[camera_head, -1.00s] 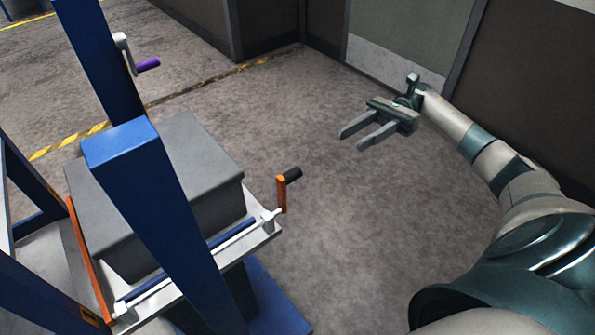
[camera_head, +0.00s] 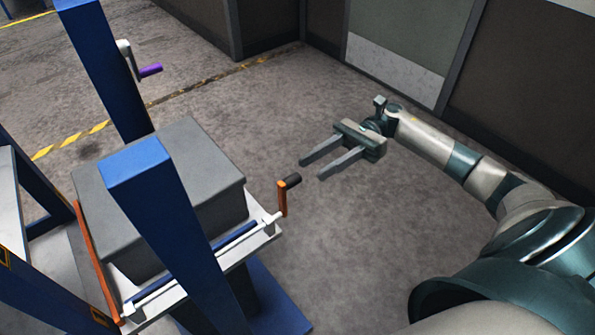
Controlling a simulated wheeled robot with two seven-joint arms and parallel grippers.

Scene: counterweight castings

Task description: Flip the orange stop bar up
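A long orange bar (camera_head: 96,262) runs along the left edge of the pale tray under a grey block (camera_head: 175,190). An orange crank arm (camera_head: 283,200) with a black handle (camera_head: 292,181) stands upright at the tray's right corner, on the end of a white shaft. I cannot tell from the view how the crank and the bar are linked. My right gripper (camera_head: 312,170) is open and empty. Its two fingers point left towards the black handle, close to it in the picture, with no contact visible. My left gripper is not in view.
A blue post (camera_head: 160,215) rises in front of the block and hides part of it. Another blue post (camera_head: 102,70) carries a crank with a purple handle (camera_head: 151,70). Open grey floor lies around my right gripper. Dark walls and a door (camera_head: 408,40) stand behind.

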